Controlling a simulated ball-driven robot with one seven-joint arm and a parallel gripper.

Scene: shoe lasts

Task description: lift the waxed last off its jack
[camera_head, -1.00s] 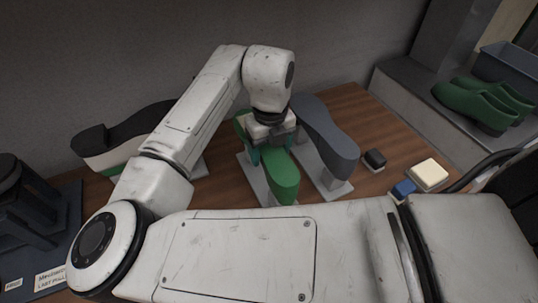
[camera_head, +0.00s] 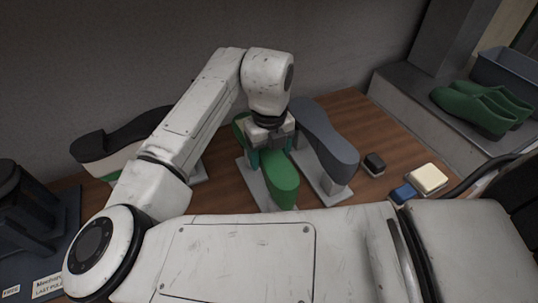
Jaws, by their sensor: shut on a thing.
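A green last (camera_head: 284,184) stands on a jack with a flat grey base plate (camera_head: 248,177) in the middle of the wooden bench. My gripper (camera_head: 268,148) points down over its middle, with the fingers shut on the green last. My wrist and fingers hide part of it. I cannot tell whether the last is apart from its jack. A grey last (camera_head: 325,135) on its own jack stands close on the right. A black-topped last with white and green below (camera_head: 120,138) stands at the left, partly behind my arm. Which last is waxed is not clear.
A dark block (camera_head: 374,163), a cream block (camera_head: 427,178) and a blue block (camera_head: 403,192) lie at right. Green shoes (camera_head: 487,107) and a grey bin (camera_head: 508,72) are on the raised ledge. A dark stand (camera_head: 22,205) is at far left.

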